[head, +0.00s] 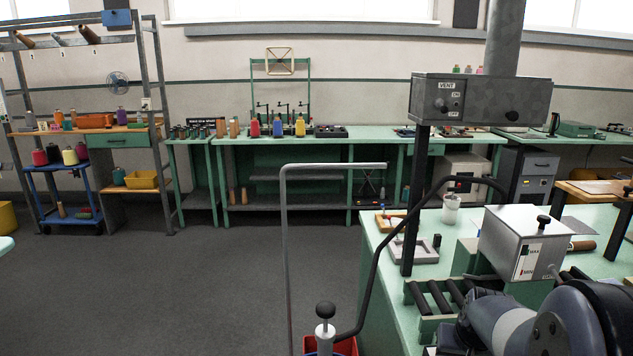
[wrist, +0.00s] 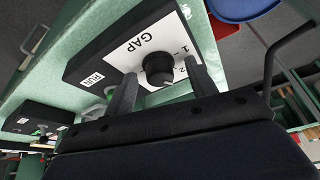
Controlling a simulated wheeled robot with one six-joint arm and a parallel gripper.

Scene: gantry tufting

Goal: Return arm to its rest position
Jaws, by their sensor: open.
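In the wrist view my gripper (wrist: 161,72) is open, with its two dark fingers apart. A round black knob (wrist: 158,68) on a white dial plate marked GAP (wrist: 128,52) shows between the fingertips. I see no clear grip on it, and cannot tell whether a finger touches it. The plate sits on a dark control box (wrist: 95,62) that also bears a RUN label. In the head view my arm reaches in at the lower right, and my gripper cannot be made out there.
In the head view a grey box with a black knob (head: 525,240), rollers (head: 435,297) and a post-mounted VENT box (head: 480,100) crowd the green bench (head: 385,270) near my arm. A bent grey rail (head: 286,250) stands left of it. The floor (head: 170,290) at left is clear.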

